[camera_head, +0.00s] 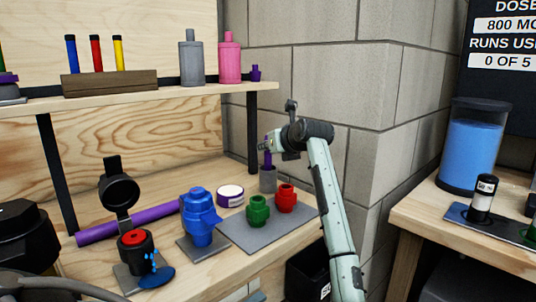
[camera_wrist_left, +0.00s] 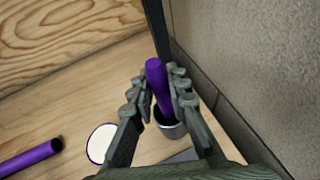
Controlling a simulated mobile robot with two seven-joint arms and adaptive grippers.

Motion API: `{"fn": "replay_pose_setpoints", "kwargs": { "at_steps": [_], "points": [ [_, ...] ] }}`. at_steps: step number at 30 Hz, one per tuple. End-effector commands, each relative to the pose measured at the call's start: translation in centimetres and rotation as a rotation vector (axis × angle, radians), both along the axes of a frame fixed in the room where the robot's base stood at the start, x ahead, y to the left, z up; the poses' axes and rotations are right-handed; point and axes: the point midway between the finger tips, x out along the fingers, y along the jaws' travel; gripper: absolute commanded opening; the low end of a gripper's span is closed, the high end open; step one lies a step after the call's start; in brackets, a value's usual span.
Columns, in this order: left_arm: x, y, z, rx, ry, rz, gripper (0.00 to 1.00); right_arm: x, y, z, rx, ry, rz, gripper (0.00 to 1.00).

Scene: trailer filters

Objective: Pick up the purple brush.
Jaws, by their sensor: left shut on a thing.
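The purple brush (camera_head: 268,158) stands upright at a small grey cup (camera_head: 268,181) in the back corner of the bench in the head view. In the left wrist view the brush's purple handle (camera_wrist_left: 157,88) rises from the opening of the grey cup (camera_wrist_left: 174,130). My left gripper (camera_head: 270,146) is at the upper part of the handle. In the wrist view its fingers lie on both sides of the handle, and it is shut on the brush. The lower end of the brush is hidden in the cup. My right gripper is not in view.
A purple tube (camera_head: 128,224), a white-topped round container (camera_head: 230,195), a blue vessel (camera_head: 200,217), and green (camera_head: 258,211) and red (camera_head: 286,198) parts stand on the bench. A shelf (camera_head: 180,93) hangs above. The block wall (camera_head: 350,90) is close behind the cup.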

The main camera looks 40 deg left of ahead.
Motion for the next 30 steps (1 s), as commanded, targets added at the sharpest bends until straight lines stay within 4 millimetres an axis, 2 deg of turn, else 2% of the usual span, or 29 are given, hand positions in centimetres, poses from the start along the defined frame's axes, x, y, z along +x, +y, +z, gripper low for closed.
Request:
{"fn": "replay_pose_setpoints", "kwargs": {
  "at_steps": [5,9,16,23,30],
  "points": [
    [-0.8,0.1,0.8,0.000,-0.005,0.001,0.00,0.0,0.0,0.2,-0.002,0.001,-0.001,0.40],
    [-0.7,0.1,2.9,0.000,-0.005,0.001,0.00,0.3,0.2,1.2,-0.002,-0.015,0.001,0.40],
    [-0.7,0.1,7.2,0.001,-0.004,-0.001,0.00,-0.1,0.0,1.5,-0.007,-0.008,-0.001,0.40],
    [-6.0,0.5,6.7,-0.001,-0.006,0.004,0.00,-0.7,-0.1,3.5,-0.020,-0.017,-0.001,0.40],
    [-13.3,1.2,6.8,-0.001,-0.007,0.004,0.00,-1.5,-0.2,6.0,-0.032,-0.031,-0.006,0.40]
  ]
}}
